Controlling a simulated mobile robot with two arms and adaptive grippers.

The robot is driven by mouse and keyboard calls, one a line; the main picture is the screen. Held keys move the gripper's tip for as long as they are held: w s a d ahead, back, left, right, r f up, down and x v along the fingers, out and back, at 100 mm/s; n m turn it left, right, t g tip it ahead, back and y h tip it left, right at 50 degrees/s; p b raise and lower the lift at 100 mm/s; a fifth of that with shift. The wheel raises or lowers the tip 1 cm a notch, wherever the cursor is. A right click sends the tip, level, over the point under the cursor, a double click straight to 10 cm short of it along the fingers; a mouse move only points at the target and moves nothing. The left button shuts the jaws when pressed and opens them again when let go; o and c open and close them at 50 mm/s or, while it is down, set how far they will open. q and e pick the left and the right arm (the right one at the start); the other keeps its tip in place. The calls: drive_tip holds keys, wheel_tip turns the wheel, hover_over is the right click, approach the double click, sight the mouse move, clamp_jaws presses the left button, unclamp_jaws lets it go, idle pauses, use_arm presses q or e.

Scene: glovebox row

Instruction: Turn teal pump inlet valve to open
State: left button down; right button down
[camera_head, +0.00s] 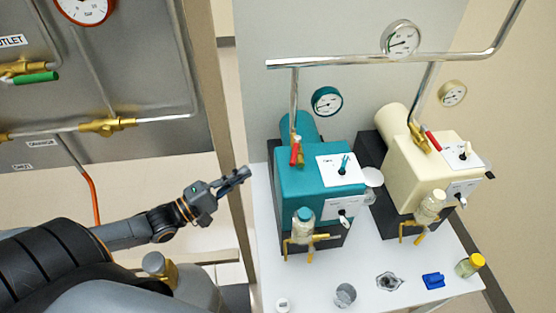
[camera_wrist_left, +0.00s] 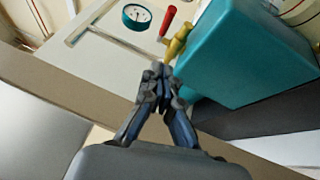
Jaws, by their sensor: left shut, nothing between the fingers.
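The teal pump (camera_head: 318,197) stands on the white table, with a teal-rimmed gauge (camera_head: 327,101) behind it. Its inlet valve (camera_head: 297,152) is a brass body with a red handle, at the pump's back left below a vertical pipe. In the left wrist view the teal pump (camera_wrist_left: 245,55) fills the upper right, and the brass valve with its red handle (camera_wrist_left: 169,20) shows just beyond my fingertips. My left gripper (camera_head: 244,173) is shut and empty, left of the teal pump and apart from the valve; it also shows in the wrist view (camera_wrist_left: 158,72). My right gripper is not in view.
A cream pump (camera_head: 428,170) with its own red-handled valve stands to the right. A beige post (camera_head: 216,120) rises just behind my left gripper. A glass jar (camera_head: 345,294), a blue item (camera_head: 433,281) and a yellow-capped bottle (camera_head: 470,265) are on the white table (camera_head: 385,250).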

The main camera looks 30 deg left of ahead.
use_arm(q)
drive_tip(key=p, duration=0.1)
approach(295, 150)
drive_tip(key=w+a, duration=0.2)
drive_tip(key=w, duration=0.2)
drive_tip(key=shift+w+d+p, duration=0.15)
drive_tip(key=shift+d+p, duration=0.25)
drive_tip(key=shift+d, duration=0.6)
drive_tip(key=shift+w+d+p, duration=0.2)
drive_tip(key=shift+d+p, duration=0.2)
drive_tip(key=shift+d, duration=0.55)
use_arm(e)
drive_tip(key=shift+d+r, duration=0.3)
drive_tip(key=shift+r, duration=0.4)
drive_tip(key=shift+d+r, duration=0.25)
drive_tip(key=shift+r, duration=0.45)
